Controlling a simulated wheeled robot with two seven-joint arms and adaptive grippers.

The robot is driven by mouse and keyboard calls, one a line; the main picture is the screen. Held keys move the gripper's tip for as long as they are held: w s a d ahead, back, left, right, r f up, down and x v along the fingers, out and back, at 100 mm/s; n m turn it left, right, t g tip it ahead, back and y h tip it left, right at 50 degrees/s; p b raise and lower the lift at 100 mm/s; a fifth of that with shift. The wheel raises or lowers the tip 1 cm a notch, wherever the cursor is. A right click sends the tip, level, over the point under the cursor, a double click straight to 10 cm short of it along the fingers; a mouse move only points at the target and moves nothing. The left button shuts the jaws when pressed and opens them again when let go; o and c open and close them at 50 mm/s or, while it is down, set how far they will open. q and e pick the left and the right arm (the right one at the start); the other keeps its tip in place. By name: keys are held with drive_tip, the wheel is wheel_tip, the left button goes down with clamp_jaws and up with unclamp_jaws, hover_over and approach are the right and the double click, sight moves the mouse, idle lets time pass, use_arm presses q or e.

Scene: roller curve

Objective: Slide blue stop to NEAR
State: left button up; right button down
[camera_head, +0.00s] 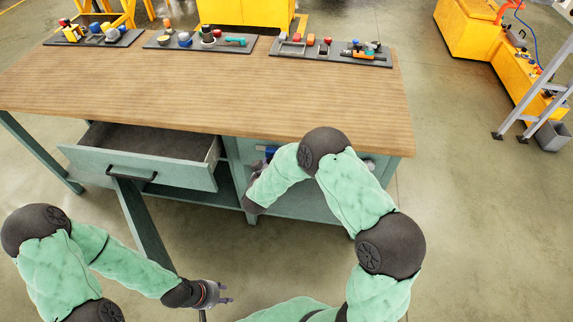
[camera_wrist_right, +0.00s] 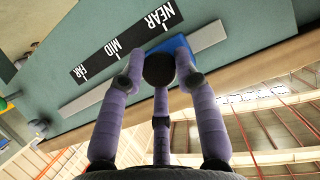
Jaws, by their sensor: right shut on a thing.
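The blue stop (camera_wrist_right: 180,44) sits on a grey rail (camera_wrist_right: 208,36) under a black label (camera_wrist_right: 126,42) reading NEAR, MID and FAR. It is beside the NEAR end of the label. My right gripper (camera_wrist_right: 158,75) is shut on the stop, with its purple fingers around it; a dark round part between the fingertips hides some of it. My left gripper (camera_head: 226,293) is open and empty, low in front of the bench.
The wooden workbench (camera_head: 200,90) has an open, empty-looking drawer (camera_head: 140,165) at the left of the right arm. Trays of small parts, one (camera_head: 330,52) at the right, line its back edge.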

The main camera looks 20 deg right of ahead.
drive_tip(key=shift+w+a+r, duration=0.45)
drive_tip(key=shift+w+a, duration=0.15)
drive_tip(key=shift+w, duration=0.05)
drive_tip(key=c, duration=1.2)
unclamp_jaws()
drive_tip(key=shift+o, duration=1.4)
drive_tip(key=shift+a, duration=0.15)
drive_tip(key=shift+f, duration=0.15)
drive_tip(key=shift+s+f, duration=0.1)
drive_tip(key=shift+s, duration=0.1)
drive_tip(key=v, duration=1.1)
drive_tip(key=shift+s+a, duration=0.2)
drive_tip(key=shift+s, duration=0.1)
